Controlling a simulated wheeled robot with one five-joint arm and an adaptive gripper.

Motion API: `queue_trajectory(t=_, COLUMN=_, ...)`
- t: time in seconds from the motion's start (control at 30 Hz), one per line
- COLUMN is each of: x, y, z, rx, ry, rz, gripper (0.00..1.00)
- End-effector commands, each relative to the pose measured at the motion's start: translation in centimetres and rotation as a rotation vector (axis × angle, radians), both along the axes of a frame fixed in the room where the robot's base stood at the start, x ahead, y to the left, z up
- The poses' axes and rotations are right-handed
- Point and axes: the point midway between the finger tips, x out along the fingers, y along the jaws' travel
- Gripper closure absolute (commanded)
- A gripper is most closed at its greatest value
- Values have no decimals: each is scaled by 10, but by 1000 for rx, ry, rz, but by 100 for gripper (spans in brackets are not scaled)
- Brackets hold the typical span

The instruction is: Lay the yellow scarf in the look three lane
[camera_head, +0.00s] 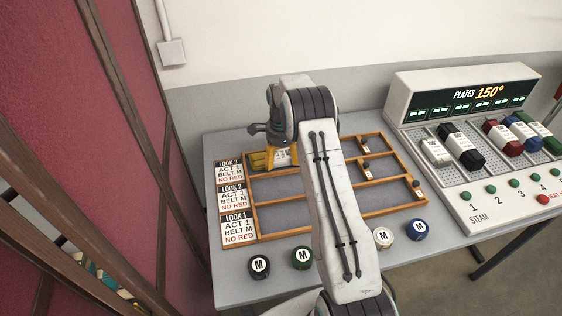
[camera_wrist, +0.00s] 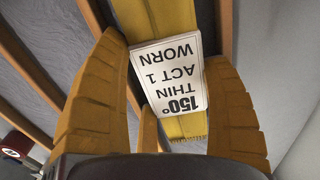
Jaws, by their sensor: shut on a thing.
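The yellow scarf (camera_head: 258,162) is folded into a small bundle at the left end of the look three lane (camera_head: 341,149), the far lane of the wood-edged rack. My gripper (camera_head: 275,158) is over it, pointing down, its fingers shut on the scarf's sides. In the wrist view the scarf (camera_wrist: 185,128) lies between the fingers of my gripper (camera_wrist: 165,75), with a white label reading 150°, THIN, ACT 1, WORN. I cannot tell whether the scarf touches the lane floor. My arm hides part of the lanes.
Lane cards (camera_head: 233,201) line the left side. Small tagged pieces (camera_head: 417,189) sit at the right ends. Round M-marked pots (camera_head: 260,266) stand in front. A steam plate machine (camera_head: 475,140) with colored rolls stands at right.

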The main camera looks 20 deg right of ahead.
Motion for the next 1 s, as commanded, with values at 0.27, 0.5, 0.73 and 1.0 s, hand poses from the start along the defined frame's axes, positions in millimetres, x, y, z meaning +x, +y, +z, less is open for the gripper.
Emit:
queue_trajectory(t=0.27, x=0, y=0, z=-2, rx=0, ry=-2, rz=0, gripper=60)
queue_trajectory(t=0.5, x=0, y=0, z=-5, rx=0, ry=-2, rz=0, gripper=20)
queue_trajectory(t=0.73, x=1, y=0, z=-5, rx=-1, ry=-3, rz=0, gripper=1)
queue_trajectory(t=1.0, x=2, y=-1, z=-3, rx=-1, ry=-7, rz=0, gripper=1)
